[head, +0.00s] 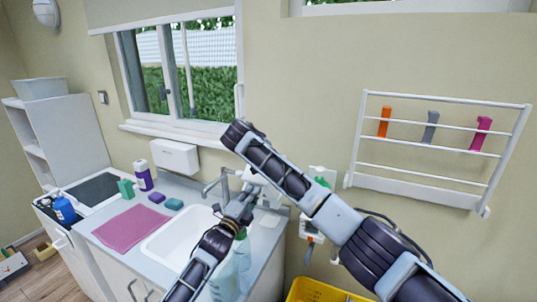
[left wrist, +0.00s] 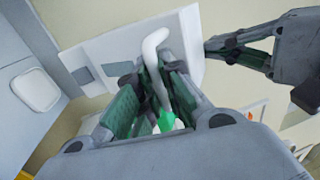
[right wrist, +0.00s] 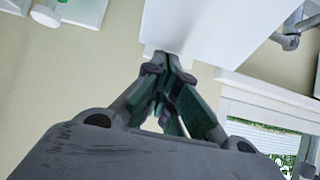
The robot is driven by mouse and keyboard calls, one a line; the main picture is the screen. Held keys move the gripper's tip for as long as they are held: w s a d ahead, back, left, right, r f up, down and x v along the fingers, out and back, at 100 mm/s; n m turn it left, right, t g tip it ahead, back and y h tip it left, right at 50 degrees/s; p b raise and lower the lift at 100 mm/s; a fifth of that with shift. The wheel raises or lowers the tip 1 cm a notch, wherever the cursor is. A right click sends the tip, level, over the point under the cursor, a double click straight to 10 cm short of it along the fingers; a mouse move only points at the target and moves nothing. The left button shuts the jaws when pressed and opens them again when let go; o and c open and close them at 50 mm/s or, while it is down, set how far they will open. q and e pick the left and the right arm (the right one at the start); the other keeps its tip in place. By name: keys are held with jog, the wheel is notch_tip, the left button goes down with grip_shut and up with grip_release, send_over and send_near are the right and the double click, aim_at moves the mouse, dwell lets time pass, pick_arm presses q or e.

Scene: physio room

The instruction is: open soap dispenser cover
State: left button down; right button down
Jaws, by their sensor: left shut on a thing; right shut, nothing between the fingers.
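The soap dispenser (left wrist: 130,45) is a white box with a grey panel and a white curved lever (left wrist: 154,45). In the head view the arms largely hide it. My left gripper (head: 245,201) is shut on this lever; its fingers (left wrist: 155,80) lie on both sides of it in the left wrist view. My right gripper (right wrist: 163,72) is shut and empty, with its tips at the edge of a white box surface in the right wrist view. The left wrist view shows it beside the dispenser (left wrist: 225,48). I cannot tell whether it touches, or whether the cover is open.
A sink (head: 180,238) with a tap (head: 213,182) lies below the arms. A white wall box (head: 175,157) hangs left of the arms. A wall rack (head: 440,185) hangs right; a yellow bin (head: 310,291) stands below.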

pick_arm(q)
jog(key=shift+r, duration=0.1)
pick_arm(e)
jog(key=shift+s+f, duration=0.1)
